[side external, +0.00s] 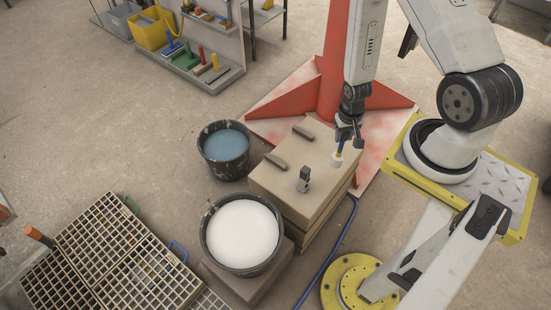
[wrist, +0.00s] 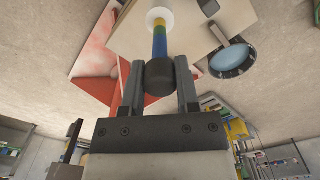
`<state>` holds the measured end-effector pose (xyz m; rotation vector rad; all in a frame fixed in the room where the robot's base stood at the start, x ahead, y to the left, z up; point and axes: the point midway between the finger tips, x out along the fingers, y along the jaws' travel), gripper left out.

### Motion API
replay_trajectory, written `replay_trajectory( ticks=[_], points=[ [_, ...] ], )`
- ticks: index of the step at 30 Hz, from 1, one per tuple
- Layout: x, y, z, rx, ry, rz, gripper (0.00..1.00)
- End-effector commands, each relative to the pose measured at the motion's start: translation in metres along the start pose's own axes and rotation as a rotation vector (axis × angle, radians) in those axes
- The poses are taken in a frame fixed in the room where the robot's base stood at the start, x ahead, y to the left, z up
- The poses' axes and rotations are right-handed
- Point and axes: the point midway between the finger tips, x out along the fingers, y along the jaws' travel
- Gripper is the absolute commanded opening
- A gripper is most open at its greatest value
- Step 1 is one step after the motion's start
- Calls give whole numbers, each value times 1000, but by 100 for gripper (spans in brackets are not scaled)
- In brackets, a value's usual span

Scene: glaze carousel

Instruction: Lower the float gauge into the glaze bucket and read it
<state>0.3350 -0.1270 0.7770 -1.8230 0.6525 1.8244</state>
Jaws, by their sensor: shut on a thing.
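My gripper (side external: 348,130) points down over the right part of a tan box. It is shut on the dark round knob of the float gauge (side external: 337,160). In the wrist view the knob sits between the two fingers of my gripper (wrist: 160,76). The gauge's banded blue, green and yellow stem (wrist: 160,43) leads to a white float. I cannot tell whether the float touches the box. A black bucket full of white liquid (side external: 205,246) stands on a low block at lower left of the box. Another black bucket holds blue liquid (side external: 224,144). Neither bucket is labelled as the glaze bucket.
The tan box (side external: 283,188) carries two handles and a small grey device (side external: 304,180). A red column with a broad red base (side external: 290,98) stands behind. Metal grating (side external: 110,250) lies at lower left. A shelf with coloured tools (side external: 205,70) is at the back.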

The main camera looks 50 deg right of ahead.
Motion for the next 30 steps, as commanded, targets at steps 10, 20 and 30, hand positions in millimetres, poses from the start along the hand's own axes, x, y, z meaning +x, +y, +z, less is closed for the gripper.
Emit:
replay_trajectory(
  ticks=[10, 20, 30],
  points=[
    [5, -74, -16, -199, 3, -1, 0],
    [6, -152, -10, -383, 2, -1, 0],
    [4, -234, 19, -573, 2, -1, 0]
  ],
)
